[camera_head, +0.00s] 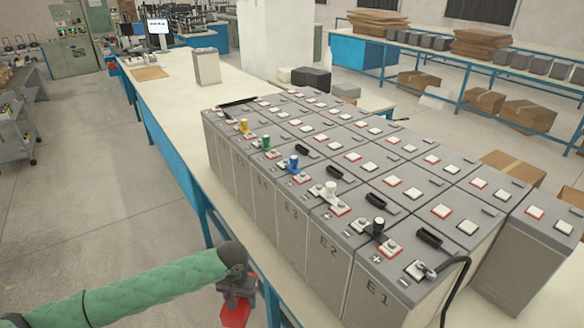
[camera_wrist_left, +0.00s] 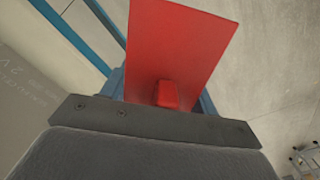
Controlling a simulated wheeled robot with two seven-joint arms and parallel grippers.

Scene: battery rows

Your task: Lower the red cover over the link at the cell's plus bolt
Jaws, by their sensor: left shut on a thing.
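My left gripper (camera_head: 238,288) is shut on the red cover (camera_head: 235,314), which hangs below it beside the near left side of the bench. In the left wrist view the red cover (camera_wrist_left: 190,45) is a flat red plate with a small red knob (camera_wrist_left: 166,94) at the jaws. The front row of grey cells includes cell E1 (camera_head: 378,295) and cell E2 (camera_head: 328,250). A link with a black knob (camera_head: 378,223) spans E1 and E2, by a red-edged plus bolt (camera_head: 389,247) on E1. Links with white (camera_head: 331,189) and blue (camera_head: 294,162) knobs follow. My right gripper is out of view.
A black cable (camera_head: 466,270) runs from E1's other terminal over the edge. More cells with white caps fill the rows behind. The long bench (camera_head: 170,88) is mostly clear beyond the cells. The floor left of the bench is free.

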